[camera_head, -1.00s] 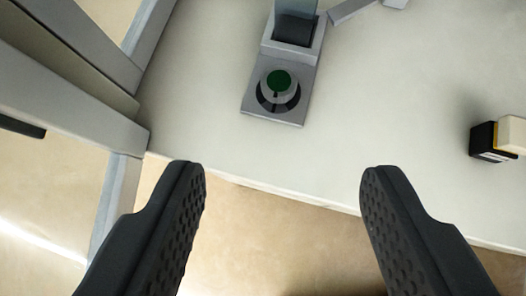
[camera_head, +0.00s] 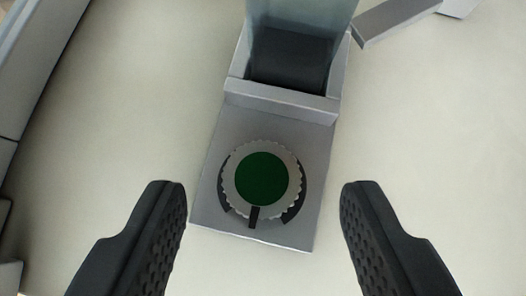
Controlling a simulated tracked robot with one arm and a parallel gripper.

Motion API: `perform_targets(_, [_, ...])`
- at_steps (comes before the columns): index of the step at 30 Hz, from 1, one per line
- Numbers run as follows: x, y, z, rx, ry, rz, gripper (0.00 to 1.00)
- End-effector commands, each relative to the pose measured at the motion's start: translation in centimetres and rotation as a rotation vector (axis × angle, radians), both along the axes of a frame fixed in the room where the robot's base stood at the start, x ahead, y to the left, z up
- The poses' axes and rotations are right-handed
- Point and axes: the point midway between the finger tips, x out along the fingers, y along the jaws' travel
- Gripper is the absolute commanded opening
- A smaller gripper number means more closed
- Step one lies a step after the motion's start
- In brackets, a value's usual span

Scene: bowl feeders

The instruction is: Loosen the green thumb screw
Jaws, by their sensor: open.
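The green thumb screw (camera_head: 262,180) is a round knob with a knurled grey rim and a green cap. It sits on a grey metal plate (camera_head: 222,150), with a dark pointer mark at its lower edge and a dark arc partly around it. My gripper (camera_head: 263,196) is open and empty. Its two black textured fingers stand apart, one left and one right of the plate in the picture. Neither finger touches the screw.
A raised grey bracket with a dark block (camera_head: 288,58) and a clear upright panel (camera_head: 300,12) stands just behind the screw. A grey bar (camera_head: 396,20) lies at the upper right. A grey frame rail (camera_head: 38,62) runs along the left. The pale surface is clear on both sides.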

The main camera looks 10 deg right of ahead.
Motion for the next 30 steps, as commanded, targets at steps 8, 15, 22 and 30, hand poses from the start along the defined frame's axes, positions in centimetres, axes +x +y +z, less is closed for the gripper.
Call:
perform_targets(8, [0.93, -0.06, -1.00, 0.002, 0.001, 0.001, 0.50])
perform_targets(15, [0.98, -0.10, -1.03, 0.002, 0.001, 0.000, 0.50])
perform_targets(22, [0.97, -0.10, -1.02, 0.001, 0.000, 0.000, 0.06])
perform_targets(30, [0.97, -0.05, -0.98, 0.002, 0.001, 0.006, 0.06])
